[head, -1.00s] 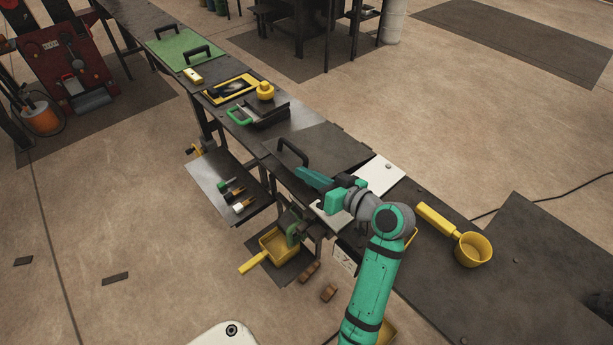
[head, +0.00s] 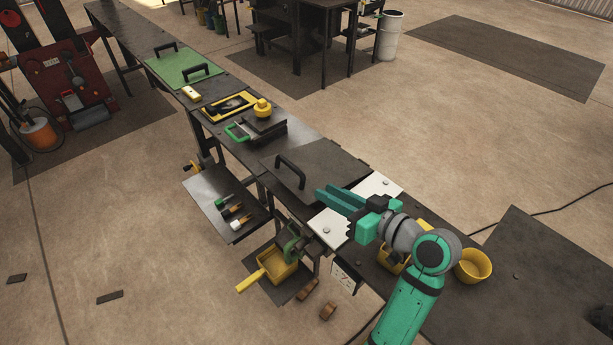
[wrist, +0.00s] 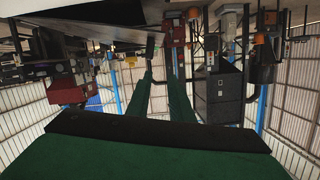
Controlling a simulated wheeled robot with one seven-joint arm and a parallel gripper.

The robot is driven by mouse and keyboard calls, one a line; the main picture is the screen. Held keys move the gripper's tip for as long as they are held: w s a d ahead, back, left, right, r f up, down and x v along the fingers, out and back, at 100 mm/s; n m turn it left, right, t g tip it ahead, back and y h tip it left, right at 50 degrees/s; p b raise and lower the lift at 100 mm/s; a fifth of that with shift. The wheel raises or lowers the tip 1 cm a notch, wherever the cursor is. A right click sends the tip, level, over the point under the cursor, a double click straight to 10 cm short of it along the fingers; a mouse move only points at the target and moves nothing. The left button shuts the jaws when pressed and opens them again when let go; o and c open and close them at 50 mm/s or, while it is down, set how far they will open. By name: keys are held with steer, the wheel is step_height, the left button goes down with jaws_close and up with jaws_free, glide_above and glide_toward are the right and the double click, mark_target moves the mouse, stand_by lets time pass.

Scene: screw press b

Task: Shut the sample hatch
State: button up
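The sample hatch appears to be the dark flat panel (head: 333,160) on the bench, with a black bar handle (head: 289,172) near its left edge. It lies flat or nearly flat beside white plates; I cannot tell whether it is fully shut. My gripper (head: 326,194) is just in front of the panel's near right corner, above the white plate (head: 329,228). Its two teal fingers are apart and nothing shows between them. In the wrist view, the green fingers (wrist: 160,75) also stand apart. A grey flat surface fills that view's upper left; I cannot tell what it is.
A green board (head: 184,67) with two black handles lies farther along the bench. A yellow frame (head: 229,106) and a yellow knob (head: 262,107) are nearer. A lower shelf (head: 216,205) holds small tools. A yellow cup (head: 473,266) stands right of my wrist.

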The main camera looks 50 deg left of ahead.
mark_target(293, 169)
steer(key=a+n+t, duration=0.1)
steer(key=a, duration=0.1)
steer(key=s+a+n+t, duration=0.1)
steer(key=a+n, duration=0.1)
steer(key=a+f+n, duration=0.1)
steer(key=a+n, duration=0.1)
steer(key=shift+s+a+t, duration=0.1)
steer(key=shift+s+t, duration=0.05)
steer(key=shift+t, duration=0.25)
steer(key=n, duration=0.1)
steer(key=a+n+t, duration=0.1)
steer(key=n+t, duration=0.1)
steer(key=shift+s+a+f+h, duration=0.25)
steer(key=shift+a+f+h, duration=0.05)
steer(key=shift+a+f, duration=0.1)
steer(key=x, duration=1)
steer(key=shift+w+a+f, duration=0.15)
steer(key=shift+a, duration=0.1)
jaws_close()
